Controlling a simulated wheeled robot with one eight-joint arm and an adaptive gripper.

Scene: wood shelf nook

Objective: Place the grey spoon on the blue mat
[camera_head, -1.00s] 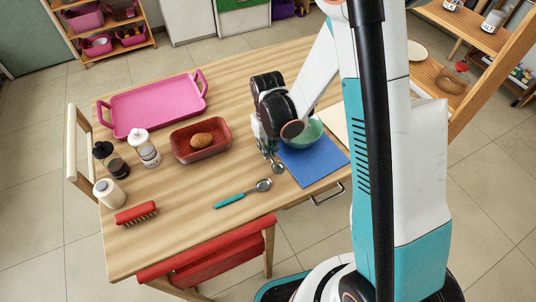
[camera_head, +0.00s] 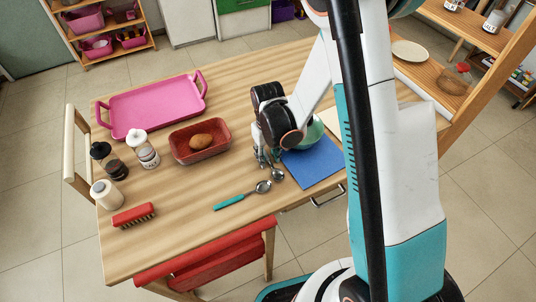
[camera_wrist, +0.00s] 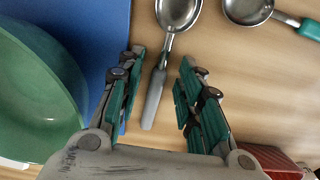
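The grey spoon (camera_head: 277,174) lies on the wooden table at the left edge of the blue mat (camera_head: 318,165). In the wrist view the grey spoon (camera_wrist: 157,92) has its grey handle pointing down between my fingers, with its bowl past the fingertips at the top. The blue mat (camera_wrist: 98,28) is just to its left there. My gripper (camera_wrist: 161,62) is open, with the handle between the two fingers and a gap on each side. In the head view my gripper (camera_head: 266,155) points down beside the mat, partly hidden by my wrist.
A green bowl (camera_head: 312,133) stands on the back of the mat, close to my gripper's left in the wrist view (camera_wrist: 38,95). A teal-handled spoon (camera_head: 243,196) lies nearby. A red basket (camera_head: 184,151) holds a brown item. A pink tray (camera_head: 150,106) lies farther back.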

